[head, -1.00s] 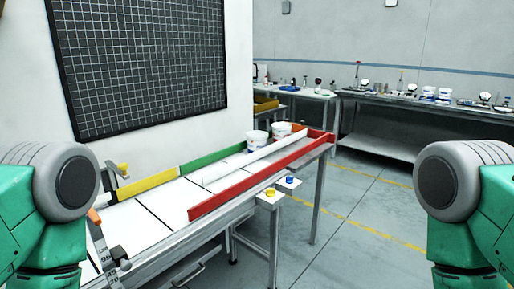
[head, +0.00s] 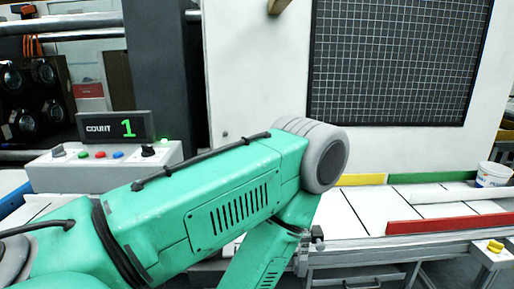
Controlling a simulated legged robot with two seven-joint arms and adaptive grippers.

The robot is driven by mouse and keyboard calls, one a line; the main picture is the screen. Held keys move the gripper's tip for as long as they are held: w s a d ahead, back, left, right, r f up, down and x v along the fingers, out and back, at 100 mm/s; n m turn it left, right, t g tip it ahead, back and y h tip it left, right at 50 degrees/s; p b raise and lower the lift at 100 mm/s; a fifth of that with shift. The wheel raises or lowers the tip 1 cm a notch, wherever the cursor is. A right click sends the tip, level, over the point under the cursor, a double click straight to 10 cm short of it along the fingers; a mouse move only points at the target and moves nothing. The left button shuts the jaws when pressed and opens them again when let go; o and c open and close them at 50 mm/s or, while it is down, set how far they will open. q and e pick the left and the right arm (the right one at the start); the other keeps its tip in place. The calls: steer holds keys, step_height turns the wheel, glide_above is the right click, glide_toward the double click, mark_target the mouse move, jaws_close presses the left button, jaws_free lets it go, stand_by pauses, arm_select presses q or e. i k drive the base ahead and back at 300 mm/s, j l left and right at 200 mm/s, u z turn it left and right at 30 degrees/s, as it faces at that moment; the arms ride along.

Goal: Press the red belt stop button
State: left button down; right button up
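A grey control box (head: 70,176) stands at the left of the head view. On its face is a small red button (head: 100,154), between a green button (head: 83,154) and a blue button (head: 117,154). The red button is in plain view and nothing touches it. My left arm crosses the lower middle of the view, bent at the elbow, just right of the box and in front of it. Its gripper is below the frame. My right arm and gripper are not in view.
A display (head: 112,127) on the box reads COUNT 1, near a lit green lamp (head: 164,142). Dark knobs flank the buttons. At right are a white belt table with a red rail (head: 450,223), a white tub (head: 493,175) and a yellow button (head: 495,246).

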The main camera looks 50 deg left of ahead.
mark_target(100, 155)
steer(key=u, duration=2.5)
